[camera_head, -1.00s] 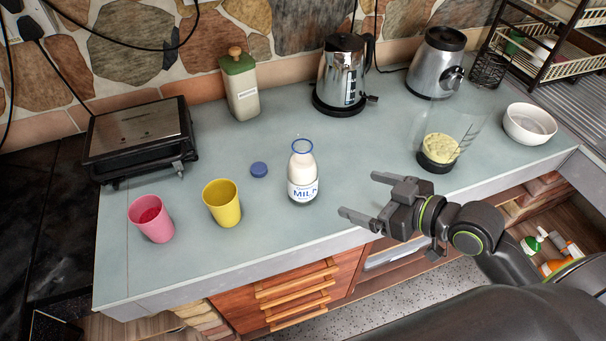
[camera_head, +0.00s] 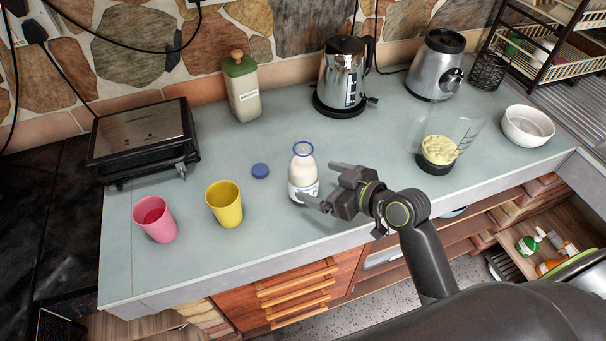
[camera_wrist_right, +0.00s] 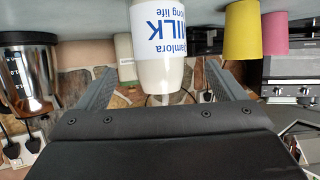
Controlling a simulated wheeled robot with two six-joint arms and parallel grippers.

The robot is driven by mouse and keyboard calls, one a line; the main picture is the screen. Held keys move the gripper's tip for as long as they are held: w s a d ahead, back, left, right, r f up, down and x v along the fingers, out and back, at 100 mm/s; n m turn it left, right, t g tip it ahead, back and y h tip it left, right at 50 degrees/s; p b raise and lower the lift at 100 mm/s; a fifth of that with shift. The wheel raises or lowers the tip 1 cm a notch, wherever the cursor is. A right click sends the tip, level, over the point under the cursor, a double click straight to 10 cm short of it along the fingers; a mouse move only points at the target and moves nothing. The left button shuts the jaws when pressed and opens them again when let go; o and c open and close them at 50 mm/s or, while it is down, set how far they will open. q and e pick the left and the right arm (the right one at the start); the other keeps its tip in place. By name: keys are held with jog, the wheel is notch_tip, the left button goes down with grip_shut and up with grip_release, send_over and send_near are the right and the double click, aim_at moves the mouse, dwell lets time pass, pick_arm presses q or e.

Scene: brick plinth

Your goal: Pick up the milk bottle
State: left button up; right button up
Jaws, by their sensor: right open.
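The milk bottle (camera_head: 302,172) stands upright on the counter, with a blue rim, white milk and a blue-lettered label. In the right wrist view the bottle (camera_wrist_right: 158,45) appears upside down, between the two open fingers. The near finger hides part of the label in the head view. My left gripper is out of view.
A blue cap (camera_head: 260,170), yellow cup (camera_head: 225,205) and pink cup (camera_head: 155,220) are left of the bottle. A kettle (camera_head: 341,80), green-lidded canister (camera_head: 243,90) and grill (camera_head: 143,140) stand behind. A blender jar (camera_head: 440,148) and white bowl (camera_head: 527,125) are at right.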

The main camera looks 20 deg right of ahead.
aim_at(315, 179)
jog(key=shift+w+a+f, duration=0.15)
jog(key=shift+w+a, duration=0.15)
jog(key=shift+w, duration=0.2)
jog(key=shift+w+a+f+p, duration=0.1)
jog(key=shift+w+a+p, duration=0.15)
jog(key=shift+w+p, duration=0.15)
jog(key=p+x, duration=0.1)
jog(key=x, duration=0.2)
jog(key=shift+w, duration=0.1)
jog(key=shift+w+a+f, duration=0.25)
jog(key=shift+w+f, duration=0.05)
jog(key=shift+w, duration=0.15)
jog(key=shift+c, duration=0.2)
jog(key=c, duration=1.4)
jog(key=shift+r, duration=0.1)
jog(key=shift+c, duration=0.7)
jog(key=shift+r, duration=0.2)
